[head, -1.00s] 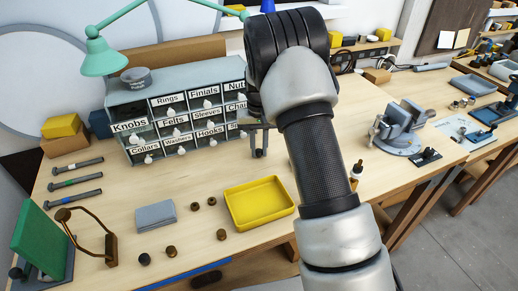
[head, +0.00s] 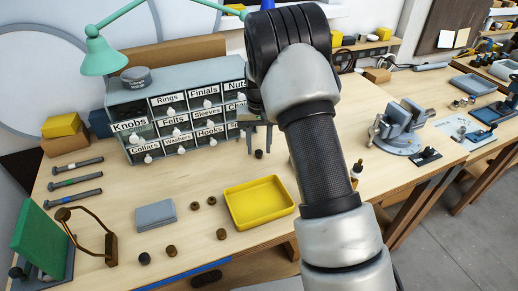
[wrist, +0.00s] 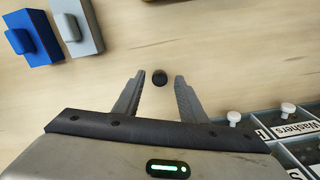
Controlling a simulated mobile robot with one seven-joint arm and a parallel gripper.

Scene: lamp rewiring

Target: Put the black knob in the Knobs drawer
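The Knobs drawer (head: 130,126) is at the left end of the grey cabinet (head: 178,82), in the labelled front.
A yellow tray (head: 289,210) lies in front of my gripper. A grey block (head: 155,214) and several small brown and dark knobs lie left of it. A green lamp (head: 103,57) arches over the cabinet. A vise (head: 399,130) stands at the right.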

